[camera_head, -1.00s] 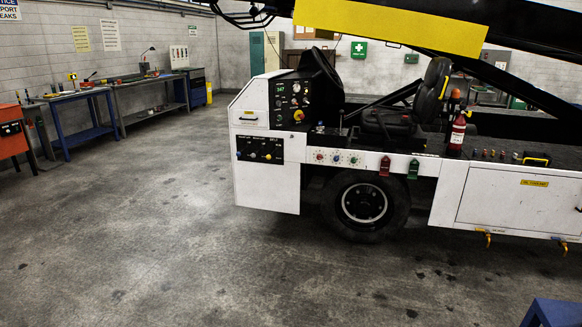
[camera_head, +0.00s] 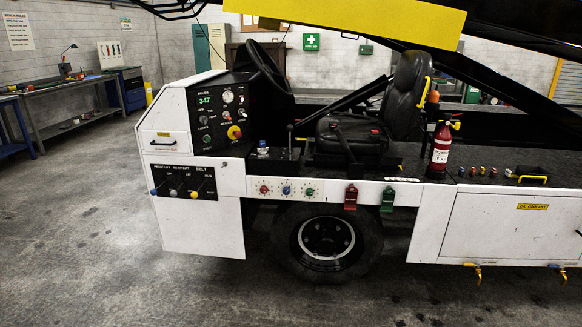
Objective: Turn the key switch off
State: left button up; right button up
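The belt loader (camera_head: 200,232) stands ahead with its white body side-on. Its black driver's panel (camera_head: 217,150) carries a green display reading 347 (camera_head: 205,99), a round gauge (camera_head: 228,97), a red button on a yellow ring (camera_head: 234,132) and several small switches. The key switch is presumably among these small controls, but it is too small to tell which one it is or how it is turned. Neither of my grippers is in view.
A lower black panel (camera_head: 184,183) has levers with coloured knobs. A steering wheel (camera_head: 262,68), a black seat (camera_head: 350,135) and a red fire extinguisher (camera_head: 441,148) are on the loader. Workbenches (camera_head: 75,108) line the left wall. The floor (camera_head: 75,240) at the left front is clear.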

aim_at(262, 151)
jog(key=i, duration=0.55)
jog(key=i+l, duration=0.15)
jog(key=i, duration=0.45)
jog(key=j+u, duration=0.05)
